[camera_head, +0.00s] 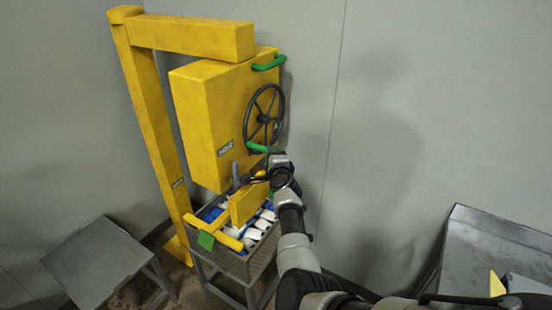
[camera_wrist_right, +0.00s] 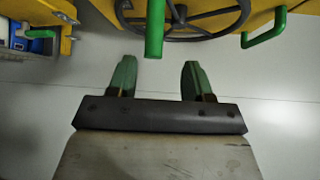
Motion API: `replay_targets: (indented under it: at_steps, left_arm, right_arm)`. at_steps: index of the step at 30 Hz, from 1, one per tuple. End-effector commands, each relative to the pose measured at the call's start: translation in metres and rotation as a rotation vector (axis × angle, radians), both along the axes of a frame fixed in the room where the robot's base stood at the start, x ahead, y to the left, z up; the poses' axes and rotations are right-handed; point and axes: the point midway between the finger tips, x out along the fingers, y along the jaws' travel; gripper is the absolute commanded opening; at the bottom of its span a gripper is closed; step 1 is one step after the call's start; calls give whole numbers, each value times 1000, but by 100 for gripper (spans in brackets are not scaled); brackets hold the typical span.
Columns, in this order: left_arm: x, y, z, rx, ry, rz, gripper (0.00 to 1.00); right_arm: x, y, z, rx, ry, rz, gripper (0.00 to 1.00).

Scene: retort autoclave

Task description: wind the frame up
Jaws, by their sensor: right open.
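The yellow hoist housing (camera_head: 205,115) carries a dark handwheel (camera_head: 247,121) with a green crank handle (camera_head: 257,148) at its lower rim. The yellow frame (camera_head: 243,205), with a green tab (camera_head: 206,241), is low, at a crate of blue and white items. My right arm reaches up to the wheel in the head view. In the right wrist view my right gripper (camera_wrist_right: 158,63) is open and empty. The crank handle (camera_wrist_right: 155,28) points toward the gap between its fingers, its end about level with the fingertips in the picture. My left gripper is out of view.
The crate (camera_head: 242,268) stands on a stand under the housing. A yellow post (camera_head: 150,125) rises at its left. A fixed green bar (camera_head: 268,63) juts from the housing. A grey table (camera_head: 95,262) stands left, a dark metal surface (camera_head: 490,245) right. Grey wall lies behind.

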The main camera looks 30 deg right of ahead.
Motion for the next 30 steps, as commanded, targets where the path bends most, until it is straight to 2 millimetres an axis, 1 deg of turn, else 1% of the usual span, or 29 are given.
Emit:
replay_targets:
  at_steps: [1, 3, 6, 10, 15, 27, 29, 30]
  left_arm:
    - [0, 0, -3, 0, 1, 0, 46]
    - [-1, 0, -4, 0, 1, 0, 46]
    - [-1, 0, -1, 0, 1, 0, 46]
    - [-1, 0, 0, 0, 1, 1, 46]
    - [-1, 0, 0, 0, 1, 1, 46]
    - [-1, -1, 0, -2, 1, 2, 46]
    - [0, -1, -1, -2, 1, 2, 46]
    - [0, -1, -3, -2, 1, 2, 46]
  right_arm:
    - [-7, 2, -4, 2, 2, -3, 51]
    - [-16, 1, -4, 2, 7, -6, 51]
    - [-26, 4, -2, 1, 6, -4, 51]
    - [-35, 5, -1, 0, 7, -5, 51]
    - [-39, 5, 0, 0, 6, -6, 51]
    - [-38, 6, 0, -1, 6, -5, 51]
    - [-39, 6, -3, -6, 11, -3, 51]
    - [-39, 8, -10, -15, 22, 3, 51]
